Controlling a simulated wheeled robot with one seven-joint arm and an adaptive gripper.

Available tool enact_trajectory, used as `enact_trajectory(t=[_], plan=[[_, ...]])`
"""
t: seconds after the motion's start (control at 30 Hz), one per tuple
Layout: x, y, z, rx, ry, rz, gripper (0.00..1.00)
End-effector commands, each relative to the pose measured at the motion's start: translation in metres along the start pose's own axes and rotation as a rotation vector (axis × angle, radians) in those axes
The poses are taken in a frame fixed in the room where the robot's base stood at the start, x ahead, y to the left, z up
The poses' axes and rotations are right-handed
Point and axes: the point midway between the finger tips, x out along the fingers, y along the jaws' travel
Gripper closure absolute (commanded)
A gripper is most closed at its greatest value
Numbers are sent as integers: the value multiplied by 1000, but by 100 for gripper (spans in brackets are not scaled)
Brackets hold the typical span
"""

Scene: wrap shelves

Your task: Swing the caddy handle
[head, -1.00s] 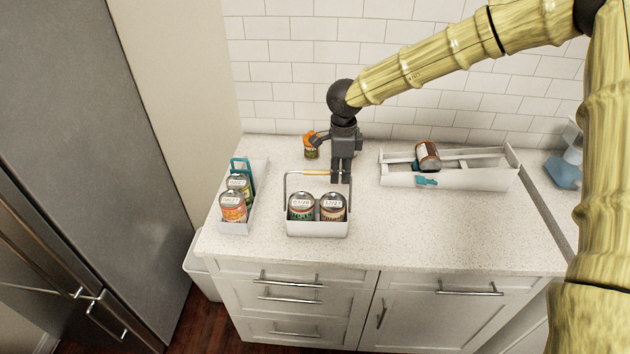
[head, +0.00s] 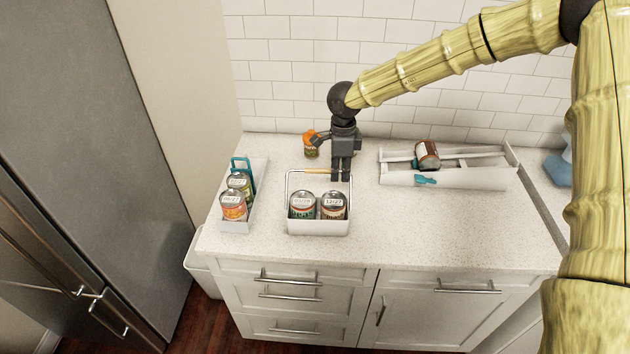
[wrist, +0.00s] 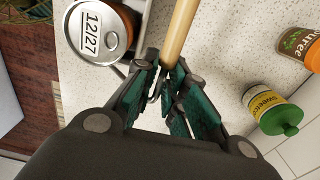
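The caddy (head: 318,227) is a small white box on the counter with two labelled cans in it. Its handle is a wire loop with a wooden grip (head: 318,171); the loop stands up at the back side of the box. My gripper (head: 342,179) points down at the right end of this grip. In the wrist view the wooden grip (wrist: 182,30) runs between the fingertips (wrist: 165,66), which look closed around its end. Part of the handle's right side is hidden by the fingers.
A narrow tray (head: 236,227) with cans and a teal handle stands left. An orange can (head: 311,150) stands behind. A long white tray (head: 470,180) with a brown can (head: 427,154) lies right. A green-capped jar (wrist: 275,112) shows in the wrist view. The front counter is clear.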

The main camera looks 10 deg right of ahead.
Motion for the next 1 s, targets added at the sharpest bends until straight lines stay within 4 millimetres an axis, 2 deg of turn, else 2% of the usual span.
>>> enact_trajectory(t=[0.93,1.0], plan=[[16,-14,-3,0,1,0,91],[16,-14,-3,0,1,0,76]])
